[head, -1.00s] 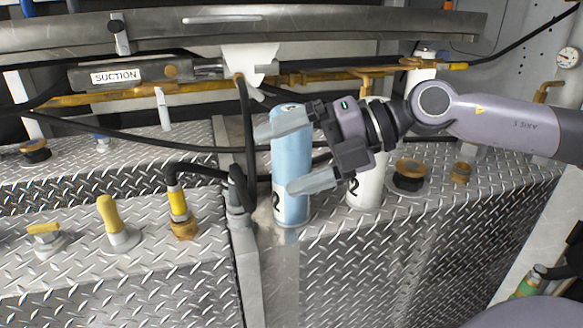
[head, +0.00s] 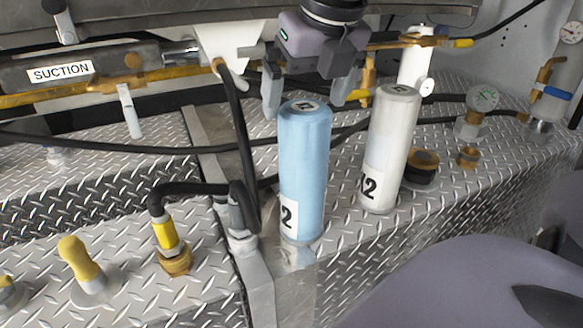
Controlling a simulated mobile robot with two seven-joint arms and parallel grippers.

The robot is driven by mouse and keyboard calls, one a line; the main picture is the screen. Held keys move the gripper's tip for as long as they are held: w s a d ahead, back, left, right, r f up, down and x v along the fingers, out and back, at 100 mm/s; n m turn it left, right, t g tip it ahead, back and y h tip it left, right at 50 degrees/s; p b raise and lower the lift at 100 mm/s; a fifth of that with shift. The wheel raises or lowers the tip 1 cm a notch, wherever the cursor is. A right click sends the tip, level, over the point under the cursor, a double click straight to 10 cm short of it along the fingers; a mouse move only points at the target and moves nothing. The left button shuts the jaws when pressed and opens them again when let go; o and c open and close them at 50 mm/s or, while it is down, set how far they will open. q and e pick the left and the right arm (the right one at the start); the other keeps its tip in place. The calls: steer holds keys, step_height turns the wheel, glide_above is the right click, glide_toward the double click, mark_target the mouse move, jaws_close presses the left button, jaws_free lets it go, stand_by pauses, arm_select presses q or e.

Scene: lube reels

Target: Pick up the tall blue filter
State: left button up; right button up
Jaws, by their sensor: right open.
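The tall blue filter (head: 304,180) stands upright on the diamond-plate deck, near its front edge, with a white label reading 2 on its side. My right gripper (head: 308,100) is above and behind the filter's top, pointing down. Its two fingers are spread apart, one on each side of the filter's top in the picture, and hold nothing. I cannot tell whether a finger touches the filter. My left gripper does not show.
A SUCTION-labelled bar (head: 75,70) runs behind.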

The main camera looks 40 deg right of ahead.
steer(key=shift+x, duration=0.95)
steer(key=shift+d+x, duration=0.15)
steer(key=shift+x, duration=0.95)
steer(key=shift+d+x, duration=0.15)
steer(key=shift+x, duration=0.95)
steer(key=shift+s, duration=0.15)
steer(key=c, duration=1.4)
steer(key=shift+r+p, duration=0.1)
steer(key=shift+p, duration=0.2)
steer(key=shift+c, duration=1.1)
steer(key=shift+r, duration=0.1)
